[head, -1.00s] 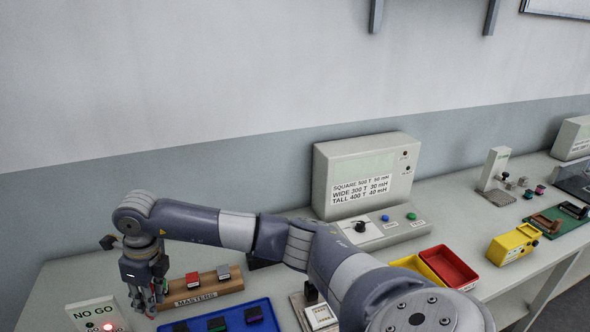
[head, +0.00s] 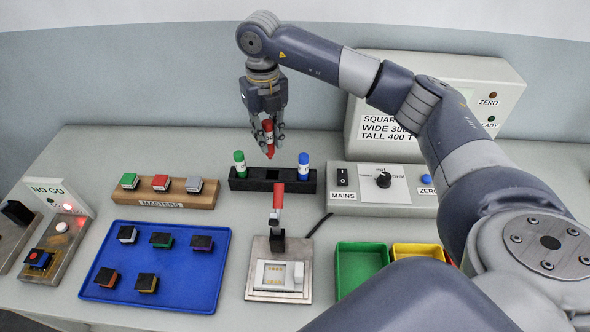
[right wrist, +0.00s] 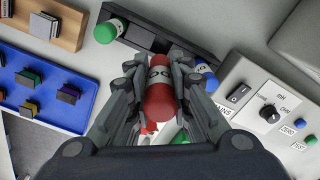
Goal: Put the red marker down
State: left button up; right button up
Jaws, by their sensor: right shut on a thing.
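My right gripper (head: 267,142) is shut on the red marker (head: 269,150). The marker hangs roughly upright with its red end below the fingertips, above the black holder (head: 240,185) in the head view. The green marker (head: 239,161) stands at the holder's left end and the blue marker (head: 303,164) at its right end. A dark empty slot shows between them. In the right wrist view the red marker (right wrist: 159,92) is between the fingers, with the green marker (right wrist: 108,31) and blue marker (right wrist: 205,78) either side. My left gripper is not in view.
A clamp fixture with a red handle (head: 278,198) stands in front of the holder. The masters block (head: 165,199) and blue tray (head: 210,262) are to the left. The mains panel (head: 420,205) is close on the right, with green (head: 342,266) and yellow bins in front.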

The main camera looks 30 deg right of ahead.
aim_at(271, 158)
jog(key=shift+s+d+f, duration=0.1)
jog(key=shift+d+f, duration=0.1)
jog(key=shift+f, duration=0.1)
jog(key=f, duration=0.1)
jog(key=f+p, duration=0.1)
jog(key=f, duration=0.3)
jog(key=shift+a+p, duration=0.25)
jog(key=shift+p, duration=0.1)
jog(key=shift+d+f, duration=0.1)
jog(key=shift+f, duration=0.65)
notch_tip(271, 158, down, 2)
jog(key=shift+f+p, duration=0.2)
jog(key=shift+p, duration=0.35)
jog(key=shift+f, duration=0.2)
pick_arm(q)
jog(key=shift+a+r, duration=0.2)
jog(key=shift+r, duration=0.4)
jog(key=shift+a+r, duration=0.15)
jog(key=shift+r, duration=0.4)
pick_arm(e)
jog(key=shift+f, duration=0.1)
jog(key=o, duration=0.8)
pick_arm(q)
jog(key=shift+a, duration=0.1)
pick_arm(e)
jog(key=shift+o, duration=0.2)
